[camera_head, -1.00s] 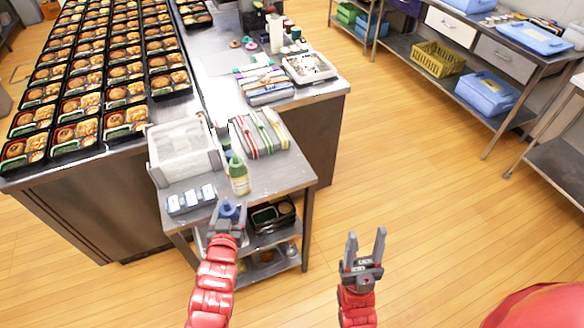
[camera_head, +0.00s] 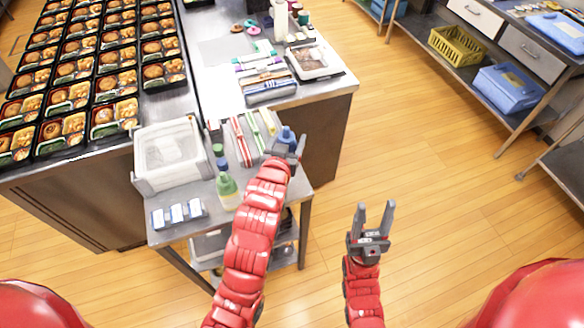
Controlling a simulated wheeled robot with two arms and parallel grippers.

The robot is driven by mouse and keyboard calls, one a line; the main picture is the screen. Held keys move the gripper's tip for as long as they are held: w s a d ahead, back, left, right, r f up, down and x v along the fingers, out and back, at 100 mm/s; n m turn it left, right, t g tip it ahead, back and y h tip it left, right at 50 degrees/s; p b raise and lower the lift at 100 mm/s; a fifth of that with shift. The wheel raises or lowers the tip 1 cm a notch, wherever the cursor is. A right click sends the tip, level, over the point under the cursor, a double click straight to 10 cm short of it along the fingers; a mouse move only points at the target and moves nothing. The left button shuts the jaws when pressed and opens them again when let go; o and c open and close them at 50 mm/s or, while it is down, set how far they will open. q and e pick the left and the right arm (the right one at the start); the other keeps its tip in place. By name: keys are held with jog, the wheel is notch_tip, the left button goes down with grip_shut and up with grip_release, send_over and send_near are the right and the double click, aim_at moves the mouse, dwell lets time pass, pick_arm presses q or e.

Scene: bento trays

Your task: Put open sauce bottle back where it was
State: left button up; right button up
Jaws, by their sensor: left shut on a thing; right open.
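My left gripper (camera_head: 288,148) is shut on a blue item (camera_head: 286,134), which looks like the top of a bottle. Most of it is hidden by the gripper, so I cannot tell whether it is open. It is held at the right side of the small steel cart, by the folded striped cloths; I cannot tell its height. A green bottle with a pale label (camera_head: 228,190) stands upright on the cart, left of my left forearm. My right gripper (camera_head: 373,220) is open and empty over the floor, right of the cart.
The cart top holds a clear bin (camera_head: 168,155), small blue-and-white packs (camera_head: 180,214) and striped cloths (camera_head: 243,138). Behind it, a steel counter carries more cloths (camera_head: 262,78) and a white tray (camera_head: 313,61). Many bento trays (camera_head: 60,130) fill the left table. Floor at right is clear.

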pick_arm(q)
jog(key=f, duration=0.1)
jog(key=f+p, duration=0.1)
jog(key=f, duration=0.1)
jog(key=f+p, duration=0.1)
jog(key=shift+s+f, duration=0.25)
jog(key=shift+f, duration=0.1)
jog(key=shift+w+f+p, duration=0.1)
jog(key=shift+f+p, duration=0.3)
jog(key=shift+f, duration=0.2)
notch_tip(320, 180, down, 3)
jog(key=shift+w+r+p, duration=0.1)
jog(key=shift+p, duration=0.6)
jog(key=shift+f, duration=0.35)
jog(key=shift+f, duration=0.1)
jog(key=o, duration=0.6)
jog(key=shift+o, duration=0.3)
